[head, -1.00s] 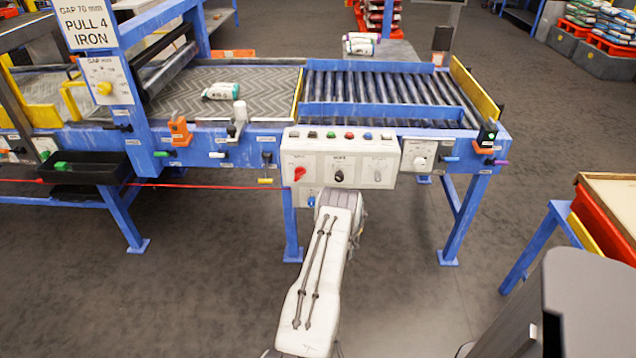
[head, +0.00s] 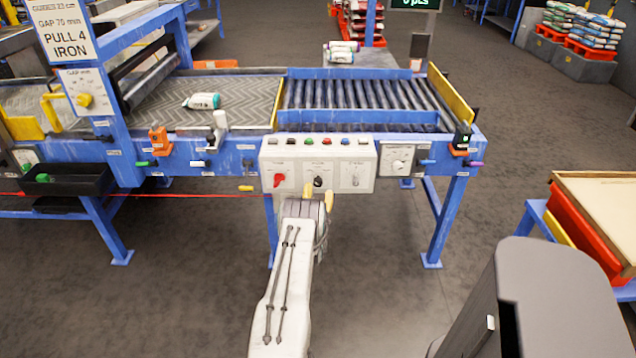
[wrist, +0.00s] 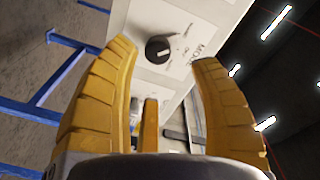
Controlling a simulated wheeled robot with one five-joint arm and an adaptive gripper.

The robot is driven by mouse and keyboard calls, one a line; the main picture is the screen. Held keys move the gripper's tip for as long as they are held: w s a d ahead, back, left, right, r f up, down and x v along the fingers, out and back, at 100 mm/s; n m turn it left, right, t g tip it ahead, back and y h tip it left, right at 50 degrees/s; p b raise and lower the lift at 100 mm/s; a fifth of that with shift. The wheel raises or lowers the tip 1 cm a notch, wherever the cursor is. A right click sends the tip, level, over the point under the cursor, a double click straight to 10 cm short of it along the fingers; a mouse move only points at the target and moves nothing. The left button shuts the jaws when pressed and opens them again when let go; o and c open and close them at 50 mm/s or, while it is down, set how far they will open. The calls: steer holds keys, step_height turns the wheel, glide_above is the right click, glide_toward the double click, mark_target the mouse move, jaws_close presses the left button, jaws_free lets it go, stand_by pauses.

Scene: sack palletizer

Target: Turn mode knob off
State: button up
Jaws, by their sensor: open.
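The mode knob (head: 319,182) is a round black knob in the middle of the white control panel (head: 347,155) on the front of the blue conveyor frame. In the wrist view the knob (wrist: 158,49) shows a pale pointer line, with the word MODE on the panel beside it. My gripper (head: 319,194) has yellow fingers just below and in front of the knob. In the wrist view my gripper (wrist: 165,58) is open, its fingers spread to both sides of the knob, with nothing held. Whether the fingers touch the panel I cannot tell.
A red knob (head: 280,180) sits left of the mode knob and a grey switch (head: 356,178) sits right of it. Several coloured buttons line the panel's top. A round dial (head: 398,163) is further right. A white sack (head: 202,101) lies on the conveyor.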

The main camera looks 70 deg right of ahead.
mark_target(318, 184)
steer(key=shift+p+x, duration=0.55)
steer(key=shift+x, duration=1.9)
steer(key=shift+d+f+b, duration=0.2)
steer(key=shift+d+b, duration=0.1)
steer(key=shift+b+x, duration=0.35)
steer(key=shift+x, duration=0.5)
steer(key=shift+o, duration=0.2)
steer(key=shift+r, duration=0.1)
jaws_close()
steer(key=shift+d+b, duration=0.1)
steer(key=shift+b, duration=0.3)
